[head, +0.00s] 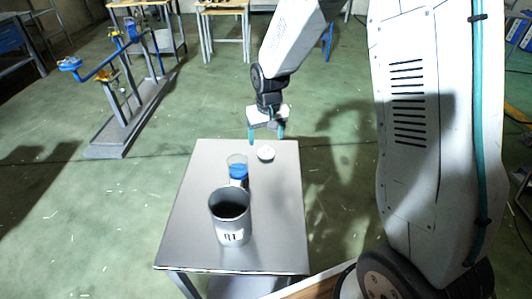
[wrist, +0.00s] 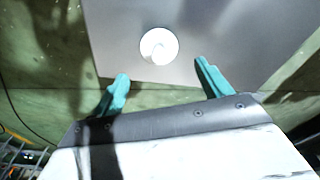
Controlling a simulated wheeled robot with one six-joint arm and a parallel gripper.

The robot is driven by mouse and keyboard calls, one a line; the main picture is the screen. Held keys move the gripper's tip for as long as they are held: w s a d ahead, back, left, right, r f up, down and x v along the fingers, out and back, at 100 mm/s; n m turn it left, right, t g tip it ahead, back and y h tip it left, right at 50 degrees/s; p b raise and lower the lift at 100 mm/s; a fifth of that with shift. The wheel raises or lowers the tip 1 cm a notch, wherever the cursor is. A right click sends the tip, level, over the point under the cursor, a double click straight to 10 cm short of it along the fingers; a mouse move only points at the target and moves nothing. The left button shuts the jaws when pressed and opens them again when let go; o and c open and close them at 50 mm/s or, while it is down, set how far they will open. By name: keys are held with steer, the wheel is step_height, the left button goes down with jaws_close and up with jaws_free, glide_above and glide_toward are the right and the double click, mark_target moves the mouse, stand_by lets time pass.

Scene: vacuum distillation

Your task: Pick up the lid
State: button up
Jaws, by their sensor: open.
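The lid (head: 266,152) is a small white disc lying on the grey metal table (head: 190,222) near its far edge. In the wrist view the lid (wrist: 158,46) lies flat, ahead of the fingertips and roughly between their lines. My gripper (head: 266,138) is above the far edge of the table, over or just beyond the lid. Its two teal fingers are spread apart with nothing between them, as the wrist view (wrist: 161,70) also shows.
A glass with blue contents (head: 238,171) stands left of the lid. A larger grey labelled pot (head: 231,218) stands nearer on the table. The table's right side is clear. A metal stand with blue and yellow parts (head: 122,95) is on the floor at the back left.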

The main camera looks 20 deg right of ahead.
mark_target(266, 147)
step_height(266, 147, down, 5)
steer(key=shift+s+f, duration=0.1)
steer(key=shift+s, duration=0.05)
steer(key=c, duration=1)
steer(key=shift+c, duration=0.2)
